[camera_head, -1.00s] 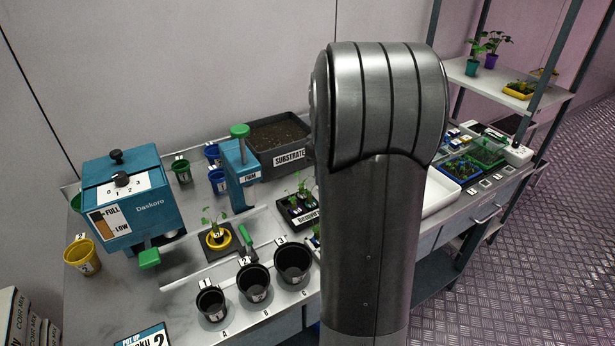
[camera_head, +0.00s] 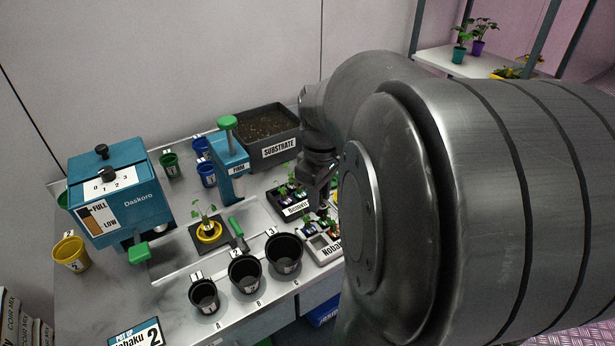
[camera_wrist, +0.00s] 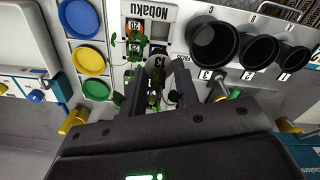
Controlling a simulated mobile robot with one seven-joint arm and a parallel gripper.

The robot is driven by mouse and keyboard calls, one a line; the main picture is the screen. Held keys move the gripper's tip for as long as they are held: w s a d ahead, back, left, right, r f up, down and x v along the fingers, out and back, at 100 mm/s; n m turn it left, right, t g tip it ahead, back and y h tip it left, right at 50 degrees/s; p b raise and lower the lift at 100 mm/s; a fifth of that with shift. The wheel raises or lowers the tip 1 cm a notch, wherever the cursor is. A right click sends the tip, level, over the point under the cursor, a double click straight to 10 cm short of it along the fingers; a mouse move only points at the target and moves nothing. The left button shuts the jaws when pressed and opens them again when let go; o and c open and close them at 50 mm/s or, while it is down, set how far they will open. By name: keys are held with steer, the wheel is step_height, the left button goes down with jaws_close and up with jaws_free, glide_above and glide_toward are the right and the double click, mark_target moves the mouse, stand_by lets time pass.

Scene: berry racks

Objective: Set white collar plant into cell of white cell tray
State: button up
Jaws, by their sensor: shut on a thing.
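The white cell tray (camera_head: 328,256), labelled Nobaku, lies on the bench right of the black pots. In the wrist view its front label (camera_wrist: 148,12) and several cells show, some with numbered plugs. My gripper (camera_wrist: 157,82) is shut on the white collar plant (camera_wrist: 157,62), whose pale collar reads 13, at the tray's cells. Green leaves show beside it. In the head view my gripper (camera_head: 318,200) hangs just above the back of the tray, partly hidden by my arm. I cannot tell whether the plant's base is inside a cell.
A black tray (camera_head: 289,211) of seedlings stands close behind the white one. Three black pots (camera_head: 245,273) stand to the left. The substrate bin (camera_head: 272,148) and blue press (camera_head: 229,172) are behind. A yellow-ringed plant (camera_head: 209,232) sits left. My arm hides the bench's right side.

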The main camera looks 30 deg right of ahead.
steer(key=shift+f, duration=6.2)
steer(key=o, duration=1)
steer(key=shift+r, duration=0.15)
steer(key=shift+r, duration=4.4)
